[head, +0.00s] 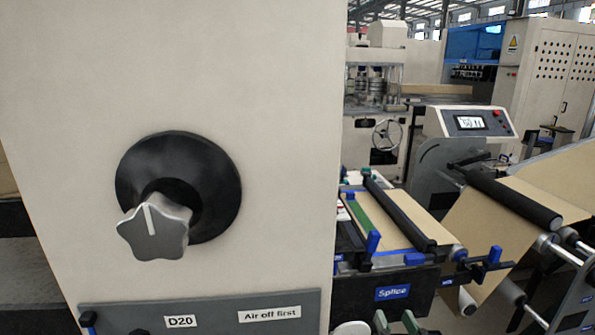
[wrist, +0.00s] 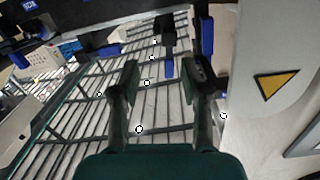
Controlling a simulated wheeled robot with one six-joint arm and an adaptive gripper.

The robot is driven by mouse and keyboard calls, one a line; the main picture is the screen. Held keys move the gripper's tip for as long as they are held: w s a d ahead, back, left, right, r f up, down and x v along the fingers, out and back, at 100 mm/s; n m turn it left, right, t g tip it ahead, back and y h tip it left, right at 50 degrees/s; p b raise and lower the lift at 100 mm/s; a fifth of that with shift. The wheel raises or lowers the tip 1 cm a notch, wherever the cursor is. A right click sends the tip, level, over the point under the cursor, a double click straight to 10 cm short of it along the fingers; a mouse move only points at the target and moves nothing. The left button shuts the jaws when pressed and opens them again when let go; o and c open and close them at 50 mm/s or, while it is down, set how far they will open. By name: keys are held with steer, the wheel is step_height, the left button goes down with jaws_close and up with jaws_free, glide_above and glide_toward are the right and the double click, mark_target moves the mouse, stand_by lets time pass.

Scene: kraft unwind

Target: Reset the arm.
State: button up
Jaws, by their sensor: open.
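My gripper (wrist: 163,75) shows in the wrist view with its two dark fingers spread apart. Nothing is between them. Behind and below the fingers lies a slatted grey metal surface (wrist: 90,125). A blue-tipped dark part (wrist: 169,66) shows just beyond the gap between the fingertips; I cannot tell its distance.
A large pale cabinet (head: 250,60) with a star-shaped grey knob (head: 155,228) fills the head view's left. Right of it stand a splice table (head: 392,293), a brown paper web (head: 500,215) and a control screen (head: 470,122). A warning-marked pale panel (wrist: 262,40) stands right of my gripper.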

steer(key=s+f+g+h, duration=0.1)
steer(key=s+f, duration=0.8)
steer(key=f, duration=0.2)
steer(key=s+f+g, duration=0.1)
steer(key=s+f, duration=0.3)
steer(key=s, duration=1)
steer(key=s+f+n, duration=0.1)
steer(key=s+f, duration=0.3)
steer(key=s, duration=1)
steer(key=shift+s+d+f+g+h, duration=0.2)
steer(key=shift+s+f+g+h, duration=0.1)
steer(key=shift+f+g, duration=0.1)
